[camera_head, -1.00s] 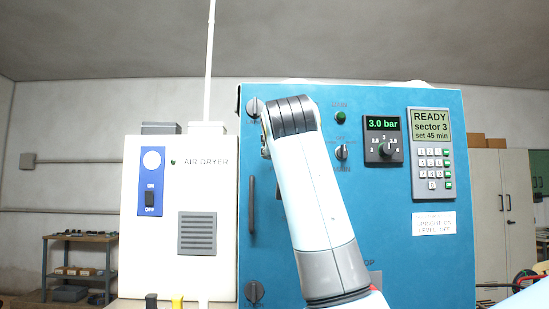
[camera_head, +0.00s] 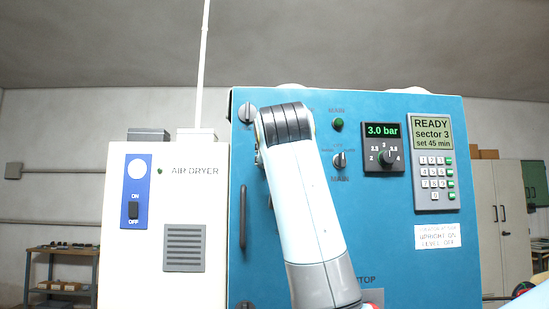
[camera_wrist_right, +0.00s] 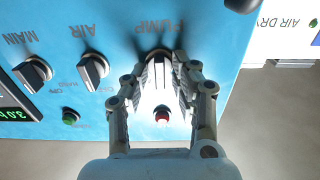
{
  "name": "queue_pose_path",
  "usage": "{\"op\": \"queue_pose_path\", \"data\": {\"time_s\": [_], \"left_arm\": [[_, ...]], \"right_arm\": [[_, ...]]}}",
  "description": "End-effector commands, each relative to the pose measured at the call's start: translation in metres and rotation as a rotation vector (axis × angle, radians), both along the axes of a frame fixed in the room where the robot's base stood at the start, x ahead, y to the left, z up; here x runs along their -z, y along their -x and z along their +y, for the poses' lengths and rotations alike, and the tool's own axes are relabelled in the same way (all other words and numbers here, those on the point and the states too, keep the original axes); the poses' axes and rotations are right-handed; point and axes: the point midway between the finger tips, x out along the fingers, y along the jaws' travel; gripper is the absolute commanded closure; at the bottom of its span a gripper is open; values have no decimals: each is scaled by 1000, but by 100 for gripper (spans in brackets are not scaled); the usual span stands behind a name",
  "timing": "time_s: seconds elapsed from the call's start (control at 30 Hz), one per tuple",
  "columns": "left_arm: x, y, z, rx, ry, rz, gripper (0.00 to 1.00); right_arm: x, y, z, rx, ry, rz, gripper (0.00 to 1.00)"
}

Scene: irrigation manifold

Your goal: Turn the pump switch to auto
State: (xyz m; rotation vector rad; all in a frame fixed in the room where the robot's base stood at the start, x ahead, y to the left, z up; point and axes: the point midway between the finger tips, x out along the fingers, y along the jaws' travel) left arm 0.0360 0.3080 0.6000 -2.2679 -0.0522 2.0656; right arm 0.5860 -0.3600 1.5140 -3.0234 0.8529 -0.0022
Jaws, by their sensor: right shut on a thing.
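The pump switch (camera_wrist_right: 158,64), a dark rotary knob with a pale grip, sits under the upside-down PUMP lettering in the right wrist view. My right gripper (camera_wrist_right: 161,76) has a finger on each side of the knob and is shut on it. I cannot read its exact setting, because the fingers cover the marks around it. My left gripper is in neither current view.
The AIR switch (camera_wrist_right: 92,68) and MAIN switch (camera_wrist_right: 33,72) are beside the gripper; MAIN also shows in the head view (camera_head: 340,160). A red button or lamp (camera_wrist_right: 162,115) lies between the fingers. A white air dryer (camera_head: 135,270) and a cabinet door handle (camera_head: 243,217) are to the left.

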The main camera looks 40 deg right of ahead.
Motion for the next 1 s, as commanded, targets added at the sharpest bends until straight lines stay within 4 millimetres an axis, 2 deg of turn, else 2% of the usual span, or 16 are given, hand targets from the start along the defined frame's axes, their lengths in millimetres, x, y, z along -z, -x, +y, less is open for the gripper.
{"op": "queue_pose_path", "data": {"time_s": [0.37, 1.0], "left_arm": [[4, -6, 0, 1, 0, -9, 60], [26, -3, -2, 0, 2, -5, 60]], "right_arm": [[1, 0, 0, 0, -89, -54, 100], [3, 0, -2, -1, -523, -320, 100]]}}
